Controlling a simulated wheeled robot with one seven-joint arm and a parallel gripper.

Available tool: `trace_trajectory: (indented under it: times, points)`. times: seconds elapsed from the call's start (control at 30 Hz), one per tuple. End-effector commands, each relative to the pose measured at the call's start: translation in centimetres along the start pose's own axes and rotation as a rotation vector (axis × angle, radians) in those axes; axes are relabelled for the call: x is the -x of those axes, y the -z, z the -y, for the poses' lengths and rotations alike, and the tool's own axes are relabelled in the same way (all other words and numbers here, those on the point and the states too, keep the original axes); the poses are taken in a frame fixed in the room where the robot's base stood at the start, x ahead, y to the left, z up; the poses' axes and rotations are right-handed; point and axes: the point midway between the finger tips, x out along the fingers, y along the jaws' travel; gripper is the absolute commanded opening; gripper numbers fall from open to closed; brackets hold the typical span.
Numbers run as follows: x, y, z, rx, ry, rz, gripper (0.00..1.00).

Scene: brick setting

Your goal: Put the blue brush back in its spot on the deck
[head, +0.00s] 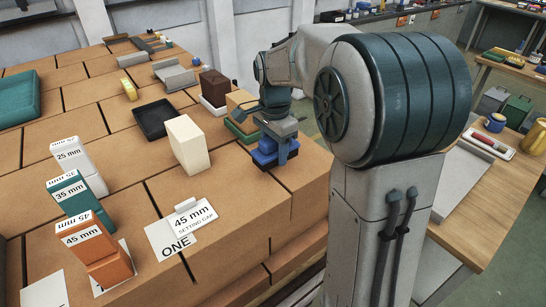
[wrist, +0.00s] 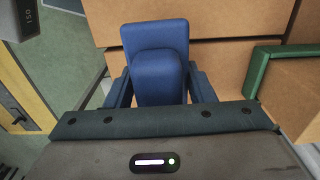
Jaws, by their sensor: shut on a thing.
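The blue brush (head: 264,157) is in my gripper (head: 277,140), near the right edge of the brick deck (head: 110,150). In the wrist view the blue brush (wrist: 155,38) shows as two rounded blue blocks between the fingers of my gripper (wrist: 160,88). The fingers are shut on it from both sides. In the head view the gripper and arm partly cover its top. I cannot tell whether its underside touches the deck.
A cream block (head: 188,145) and a black tray (head: 155,119) stand to the left. Labelled blocks, including an orange one (head: 105,259), stand at the front left.

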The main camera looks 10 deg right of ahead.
Motion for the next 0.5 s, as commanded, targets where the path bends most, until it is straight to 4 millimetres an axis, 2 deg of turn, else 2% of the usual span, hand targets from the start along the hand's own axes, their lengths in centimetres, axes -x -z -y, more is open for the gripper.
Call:
trace_trajectory:
  times: [0.13, 0.33, 0.5]
  points:
    - [-0.8, 0.0, 0.4, -0.001, -0.002, 0.001, 0.24]
    - [-3.6, 0.0, 0.3, -0.001, -0.002, 0.001, 0.24]
    - [-4.2, 0.0, 0.4, -0.001, 0.002, -0.001, 0.24]
